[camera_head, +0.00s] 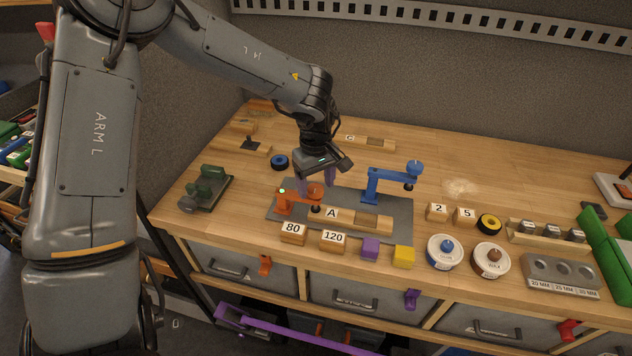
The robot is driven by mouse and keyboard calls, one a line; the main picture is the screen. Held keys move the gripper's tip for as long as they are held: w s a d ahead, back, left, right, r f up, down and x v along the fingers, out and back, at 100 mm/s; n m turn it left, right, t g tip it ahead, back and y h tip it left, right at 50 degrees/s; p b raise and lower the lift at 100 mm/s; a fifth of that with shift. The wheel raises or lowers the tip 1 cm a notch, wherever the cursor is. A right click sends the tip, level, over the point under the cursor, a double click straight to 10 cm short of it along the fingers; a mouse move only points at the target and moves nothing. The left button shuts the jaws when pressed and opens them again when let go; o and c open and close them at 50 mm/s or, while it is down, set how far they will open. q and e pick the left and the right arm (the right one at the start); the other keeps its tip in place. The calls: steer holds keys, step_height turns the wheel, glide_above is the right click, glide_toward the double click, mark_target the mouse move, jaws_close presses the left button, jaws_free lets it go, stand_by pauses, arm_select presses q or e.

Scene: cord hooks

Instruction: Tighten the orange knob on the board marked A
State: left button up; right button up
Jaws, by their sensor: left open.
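The orange knob (315,191) sits at the end of the orange clamp arm (285,203), above the wooden board marked A (347,218). The board lies on a grey mat (401,222) and has a darker recess toward its right. My left gripper (316,181) is open, pointing down, with its purple fingers at the knob, one on each side as seen here. Whether the fingers touch the knob cannot be told. A small green light shows on the orange clamp. My right gripper is not in view.
A blue clamp (372,184) with a blue knob stands right on the mat. Blocks marked 80 (293,232) and 120 (333,240), a purple cube (370,247) and a yellow cube (403,256) line the front edge. A board marked C (370,143) lies behind.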

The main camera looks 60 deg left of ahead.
mark_target(316, 188)
arm_select(q)
step_height(316, 188, up, 11)
stand_by(0.6)
stand_by(0.4)
